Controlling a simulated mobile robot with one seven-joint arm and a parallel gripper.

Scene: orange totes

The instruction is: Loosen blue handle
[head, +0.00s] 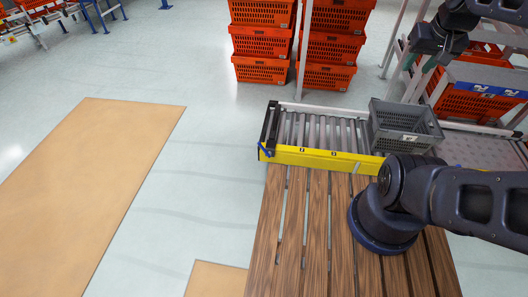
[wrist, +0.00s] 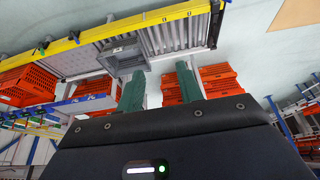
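A small blue handle (head: 265,150) sits at the left end of the yellow rail (head: 320,158) of the roller conveyor. It is small, and I cannot tell its exact setting. My gripper (head: 420,64) hangs at the upper right in the head view, well to the right of the handle and apart from it. In the wrist view my gripper (wrist: 160,68) shows two green fingers spread apart with nothing between them. The conveyor (wrist: 170,35) crosses the top of the wrist view, beyond the fingertips.
A grey crate (head: 402,128) stands on the conveyor rollers (head: 318,130). Stacks of orange totes (head: 260,42) stand behind it. A slatted wooden platform (head: 310,230) lies in front of the conveyor, under my arm base. The floor to the left is open, with a tan panel (head: 90,180).

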